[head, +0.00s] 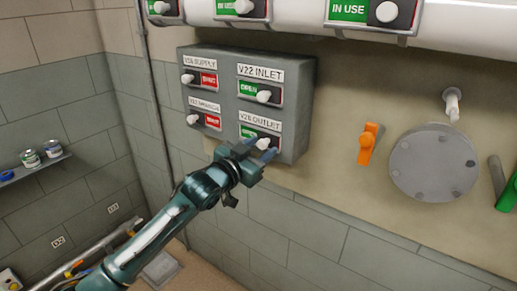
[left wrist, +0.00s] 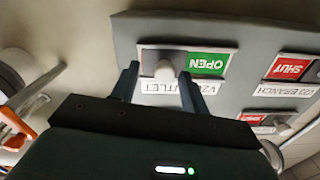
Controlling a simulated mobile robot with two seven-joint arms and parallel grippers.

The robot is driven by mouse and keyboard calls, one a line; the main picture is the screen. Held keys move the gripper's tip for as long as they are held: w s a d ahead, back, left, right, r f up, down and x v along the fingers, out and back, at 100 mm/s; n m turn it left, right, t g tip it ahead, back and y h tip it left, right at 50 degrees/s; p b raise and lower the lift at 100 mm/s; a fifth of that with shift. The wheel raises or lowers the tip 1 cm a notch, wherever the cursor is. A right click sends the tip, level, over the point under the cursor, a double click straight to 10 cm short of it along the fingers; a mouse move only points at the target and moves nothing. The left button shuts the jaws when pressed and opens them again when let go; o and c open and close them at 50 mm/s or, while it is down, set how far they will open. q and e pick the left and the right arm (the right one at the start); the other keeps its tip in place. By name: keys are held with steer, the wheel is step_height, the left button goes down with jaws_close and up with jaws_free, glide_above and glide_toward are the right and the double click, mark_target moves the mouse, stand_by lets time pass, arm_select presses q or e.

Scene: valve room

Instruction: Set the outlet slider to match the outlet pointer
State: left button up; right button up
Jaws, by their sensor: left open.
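The grey wall panel (head: 298,110) bears several labelled sliders. The V2x outlet slider's pale knob (head: 264,143) is at lower right; its last label digit is unclear. The knob sits at the right end of its slot, with green showing to its left. In the upside-down left wrist view the knob (left wrist: 164,71) stands beside a green OPEN field (left wrist: 207,64). My left gripper (head: 260,150) is open at this slider. Its fingers (left wrist: 157,88) stand on either side of the knob, with gaps visible. I cannot tell which handle is the outlet pointer. My right gripper is out of view.
The inlet slider (head: 264,96) shows green; the supply (head: 188,78) and branch (head: 196,118) sliders show red SHUT. Right of the panel are an orange handle (head: 367,144), a round grey flange (head: 433,164) and a green handle (head: 505,190). A white pipe (head: 460,38) runs above.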

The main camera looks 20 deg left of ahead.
arm_select(q)
steer(key=b+v, duration=0.2)
steer(key=v, duration=1.1)
steer(key=shift+s, duration=0.1)
steer(key=s+d+f+n+g+y, duration=0.1)
steer(key=s+d+f+g, duration=0.1)
steer(key=s+f, duration=0.4)
steer(key=s+d+f+n+g+y+p, duration=0.1)
steer(key=s+d+f+g, duration=0.1)
steer(key=s+f, duration=0.5)
steer(key=s+d+f+n+g+p, duration=0.1)
steer(key=s+f, duration=0.6)
steer(key=f, duration=0.9)
steer(key=shift+d+f+g+y, duration=0.25)
steer(key=shift+d+g+y, duration=0.15)
steer(key=shift+d+g, duration=0.3)
